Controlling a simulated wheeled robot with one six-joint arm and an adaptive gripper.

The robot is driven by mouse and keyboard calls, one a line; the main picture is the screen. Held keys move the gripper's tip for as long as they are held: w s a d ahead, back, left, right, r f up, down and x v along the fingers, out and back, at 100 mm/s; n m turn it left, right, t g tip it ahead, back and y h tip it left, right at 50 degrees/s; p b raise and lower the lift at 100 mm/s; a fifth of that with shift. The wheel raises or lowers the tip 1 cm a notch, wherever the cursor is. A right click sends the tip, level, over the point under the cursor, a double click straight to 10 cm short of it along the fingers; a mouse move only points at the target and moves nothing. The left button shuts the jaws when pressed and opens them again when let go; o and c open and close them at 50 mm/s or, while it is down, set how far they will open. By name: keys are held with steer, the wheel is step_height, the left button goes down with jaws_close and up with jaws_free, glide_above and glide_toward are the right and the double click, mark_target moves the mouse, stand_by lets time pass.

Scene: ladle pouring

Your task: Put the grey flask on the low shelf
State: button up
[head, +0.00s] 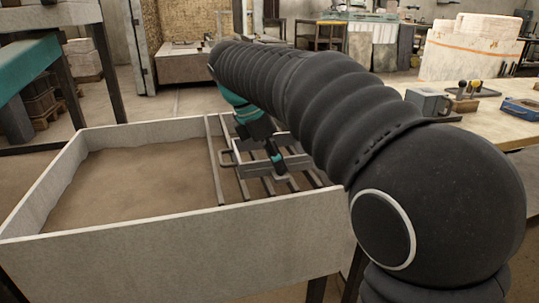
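The grey flask (252,169) looks like an open rectangular frame with a loop handle on its left end. It rests on, or is just above, the dark bars across the right part of a sand bin. My gripper (276,157) reaches down at the flask, its dark and teal fingers overlapping the frame. Whether the fingers are open or closed on a wall is too small to tell. My arm hides part of the flask's far side. I cannot clearly identify the low shelf; a teal-edged rack (28,68) stands at the left.
The light-walled bin (180,236) holds brown sand (130,188) on its left. A workbench (490,122) at the right carries a grey metal box (427,101), a blue box (522,107) and small tools. Open floor shows behind the bin.

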stand_by(0.4)
jaws_close()
